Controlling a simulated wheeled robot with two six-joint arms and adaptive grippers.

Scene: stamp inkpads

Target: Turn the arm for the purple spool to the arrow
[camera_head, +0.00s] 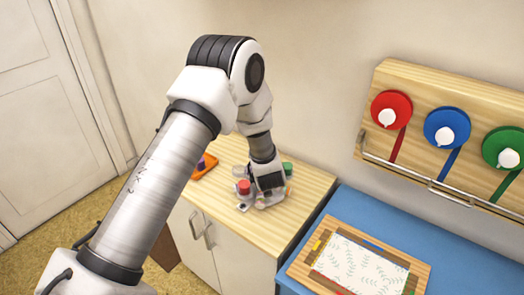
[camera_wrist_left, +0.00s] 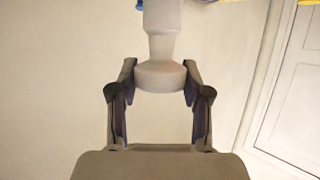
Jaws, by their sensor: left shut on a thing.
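My left gripper (camera_head: 268,190) is low over the light wooden cabinet top, among small coloured pieces. In the left wrist view the gripper (camera_wrist_left: 160,85) is shut on a pale grey knob (camera_wrist_left: 160,77) with a stem. A piece with a red top (camera_head: 244,187) stands just left of the gripper, and a green one (camera_head: 287,168) shows behind it to the right. I cannot make out an arrow or which arm belongs to purple. My right gripper is not in view.
A wooden wall board (camera_head: 450,85) carries red (camera_head: 391,109), blue (camera_head: 447,128) and green (camera_head: 503,147) discs with hanging ribbons, with a metal rail below. A blue table (camera_head: 460,250) on the right bears a wooden tray (camera_head: 418,265) with a patterned sheet. The cabinet's front right is clear.

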